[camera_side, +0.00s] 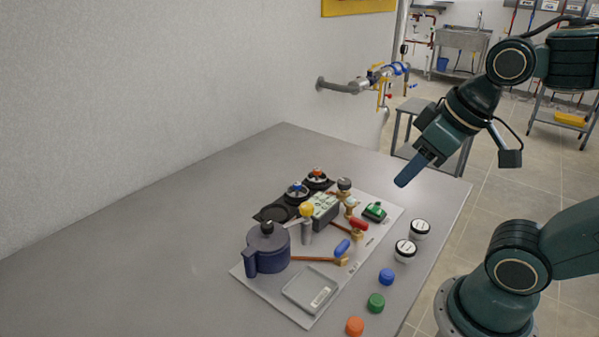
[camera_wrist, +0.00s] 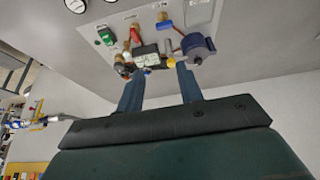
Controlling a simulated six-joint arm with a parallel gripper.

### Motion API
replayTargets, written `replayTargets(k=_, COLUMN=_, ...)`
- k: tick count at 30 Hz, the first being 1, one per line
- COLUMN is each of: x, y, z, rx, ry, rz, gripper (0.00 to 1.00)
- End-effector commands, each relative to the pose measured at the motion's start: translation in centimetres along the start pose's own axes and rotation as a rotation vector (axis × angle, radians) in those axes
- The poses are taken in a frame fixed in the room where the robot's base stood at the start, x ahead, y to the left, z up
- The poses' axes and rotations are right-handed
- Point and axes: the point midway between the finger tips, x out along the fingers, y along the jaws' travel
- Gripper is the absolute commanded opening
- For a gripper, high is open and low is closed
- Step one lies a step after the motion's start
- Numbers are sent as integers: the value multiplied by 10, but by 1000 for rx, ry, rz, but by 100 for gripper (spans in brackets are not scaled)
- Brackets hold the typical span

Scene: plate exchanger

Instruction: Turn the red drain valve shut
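The red-handled valve (camera_side: 357,224) has a short red lever on a brass body. It sits on the pale board in the right half of the fixture. It also shows at the top of the wrist view (camera_wrist: 134,33). I cannot tell from its lever whether it is open or shut. My gripper (camera_side: 402,182) is up in the air, above and to the right of the board, clear of the valve. In the wrist view its two blue fingers (camera_wrist: 160,67) are spread apart with nothing between them.
Round gauges (camera_side: 419,229) and coloured caps (camera_side: 376,302) line the right edge. The table's left (camera_side: 150,230) is bare.

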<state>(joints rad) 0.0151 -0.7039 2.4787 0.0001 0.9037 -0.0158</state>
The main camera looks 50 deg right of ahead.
Motion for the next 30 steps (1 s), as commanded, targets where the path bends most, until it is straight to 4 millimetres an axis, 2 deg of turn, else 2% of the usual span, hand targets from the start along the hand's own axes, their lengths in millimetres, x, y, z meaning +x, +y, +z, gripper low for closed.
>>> replayTargets(k=8, x=19, y=13, z=-23, rx=-1, ry=-114, rz=19, gripper=36)
replayTargets(k=18, x=58, y=39, z=-53, rx=-2, ry=-280, rz=23, gripper=36)
replayTargets(k=30, x=109, y=71, z=-70, rx=1, ry=-440, rz=-1, gripper=36)
